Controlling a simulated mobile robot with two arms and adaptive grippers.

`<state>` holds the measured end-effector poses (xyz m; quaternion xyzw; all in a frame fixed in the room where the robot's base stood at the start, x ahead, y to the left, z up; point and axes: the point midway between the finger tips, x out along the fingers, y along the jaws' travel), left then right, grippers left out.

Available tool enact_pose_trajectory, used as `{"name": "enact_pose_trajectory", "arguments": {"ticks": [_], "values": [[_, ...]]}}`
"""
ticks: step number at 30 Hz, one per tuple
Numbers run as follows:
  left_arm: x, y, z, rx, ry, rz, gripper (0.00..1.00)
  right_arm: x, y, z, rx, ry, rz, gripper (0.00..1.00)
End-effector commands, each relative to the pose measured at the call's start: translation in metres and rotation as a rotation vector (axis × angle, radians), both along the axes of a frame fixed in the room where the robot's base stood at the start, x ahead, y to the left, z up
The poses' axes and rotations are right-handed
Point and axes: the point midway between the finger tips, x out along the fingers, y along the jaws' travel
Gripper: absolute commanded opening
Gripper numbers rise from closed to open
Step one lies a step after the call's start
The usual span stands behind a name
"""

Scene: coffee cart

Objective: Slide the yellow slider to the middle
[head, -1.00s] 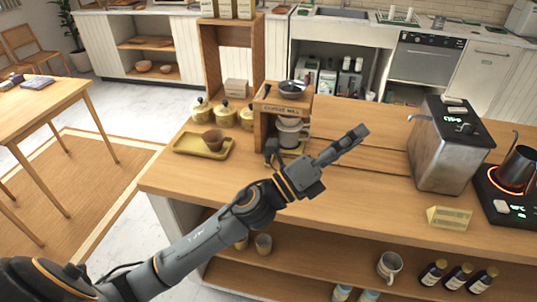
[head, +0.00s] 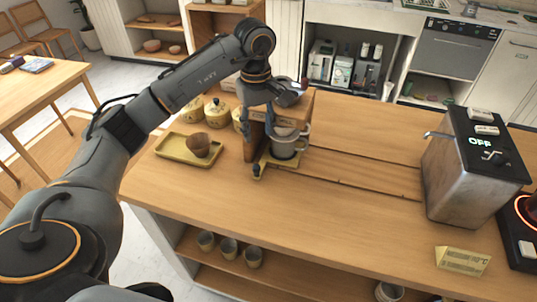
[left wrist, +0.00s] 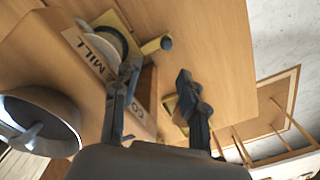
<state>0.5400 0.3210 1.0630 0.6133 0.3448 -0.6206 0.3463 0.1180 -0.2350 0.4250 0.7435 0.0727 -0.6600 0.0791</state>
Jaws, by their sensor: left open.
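The yellow slider (head: 264,161) is a flat plate with a dark knob (head: 257,170) at its front, at the foot of the wooden coffee mill (head: 290,112), at the left end of a groove (head: 365,175) in the counter. A grey cup (head: 284,148) stands on it. In the left wrist view the slider (left wrist: 152,45) shows with its knob (left wrist: 166,43) beyond the fingertips. My left gripper (head: 258,124) points down beside the mill, above the knob. It is open and empty, its fingers (left wrist: 157,75) apart. My right gripper is out of view.
A yellow tray (head: 172,152) with a brown bowl (head: 201,144) lies left of the mill. Several yellow pots (head: 217,112) stand behind it. A metal machine (head: 462,180) and a small sign (head: 463,261) are at the right. The counter along the groove is clear.

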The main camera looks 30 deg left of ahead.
Motion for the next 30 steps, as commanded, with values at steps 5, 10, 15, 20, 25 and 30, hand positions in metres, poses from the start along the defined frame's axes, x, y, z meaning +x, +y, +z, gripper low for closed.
{"name": "enact_pose_trajectory", "arguments": {"ticks": [5,10,15,20,25,30], "values": [[-0.002,0.003,-0.015,0.01,0.009,-0.001,0.43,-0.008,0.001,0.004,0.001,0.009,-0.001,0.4],[-0.003,0.003,-0.048,0.009,0.011,0.001,0.43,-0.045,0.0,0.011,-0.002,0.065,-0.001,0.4],[-0.004,0.002,-0.085,0.008,0.009,0.001,0.43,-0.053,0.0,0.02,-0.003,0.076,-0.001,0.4],[-0.004,0.002,-0.113,0.006,0.008,0.0,0.43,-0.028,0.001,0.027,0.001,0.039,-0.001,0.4],[-0.003,0.002,-0.131,0.006,0.007,0.001,0.43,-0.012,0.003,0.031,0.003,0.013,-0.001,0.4],[-0.002,0.002,-0.136,0.007,0.003,0.0,0.43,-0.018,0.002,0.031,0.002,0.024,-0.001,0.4]]}}
